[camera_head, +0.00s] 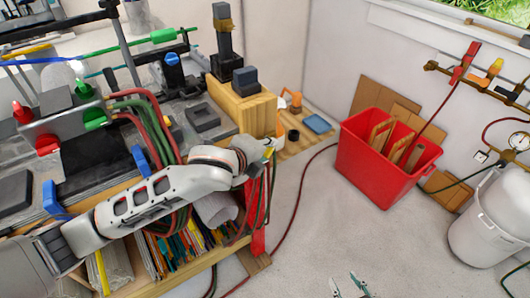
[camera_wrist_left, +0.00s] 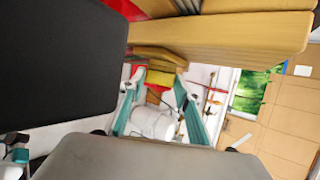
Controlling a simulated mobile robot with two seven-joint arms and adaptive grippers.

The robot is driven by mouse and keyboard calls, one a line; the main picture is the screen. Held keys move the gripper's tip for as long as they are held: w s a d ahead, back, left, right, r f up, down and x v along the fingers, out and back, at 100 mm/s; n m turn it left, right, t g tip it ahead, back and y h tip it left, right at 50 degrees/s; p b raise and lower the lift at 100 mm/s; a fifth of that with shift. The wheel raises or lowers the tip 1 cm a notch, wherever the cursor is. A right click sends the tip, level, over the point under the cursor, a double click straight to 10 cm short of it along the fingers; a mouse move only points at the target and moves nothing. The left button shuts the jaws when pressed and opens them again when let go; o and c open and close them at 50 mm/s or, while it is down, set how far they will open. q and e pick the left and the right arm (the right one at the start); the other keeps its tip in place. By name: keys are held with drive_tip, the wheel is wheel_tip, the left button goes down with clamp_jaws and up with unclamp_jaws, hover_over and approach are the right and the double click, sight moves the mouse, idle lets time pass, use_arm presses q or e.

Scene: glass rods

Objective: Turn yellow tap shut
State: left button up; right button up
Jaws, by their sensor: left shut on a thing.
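The yellow tap handle (camera_head: 268,153) shows at the end of my left arm, by the front right corner of the workbench. My left gripper (camera_head: 262,156) is around it there, mostly hidden by its own wrist. The tap's body is hidden, and I cannot tell the handle's exact angle. My right gripper (camera_head: 348,286) shows only its fingertips at the bottom edge; they are apart with nothing between them.
Hoses and coloured fittings crowd the workbench (camera_head: 257,108) at left. A red crate (camera_head: 372,165) with boards stands on the floor at right. A white tank (camera_head: 488,225) stands beyond it, below wall piping with red and orange handles (camera_head: 493,68). The floor (camera_head: 340,225) between is mostly clear.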

use_arm(q)
drive_tip(key=g+y, duration=0.2)
drive_tip(key=d+r+m+g+y, duration=0.1)
drive_tip(key=shift+w+y, duration=0.35)
drive_tip(key=shift+y, duration=0.05)
drive_tip(key=shift+c, duration=0.2)
drive_tip(key=shift+w+d+r+m+g+y, duration=0.1)
drive_tip(key=shift+m+g+y, duration=0.1)
drive_tip(key=shift+g+y, duration=0.4)
drive_tip(key=shift+w+m+g+y, duration=0.1)
drive_tip(key=shift+m+g+y, duration=0.1)
drive_tip(key=shift+g+y, duration=0.8)
drive_tip(key=shift+y, duration=0.3)
drive_tip(key=o, duration=1.1)
drive_tip(key=shift+w+f, duration=0.1)
drive_tip(key=shift+f, duration=0.1)
drive_tip(key=shift+d, duration=0.1)
drive_tip(key=v, duration=1.2)
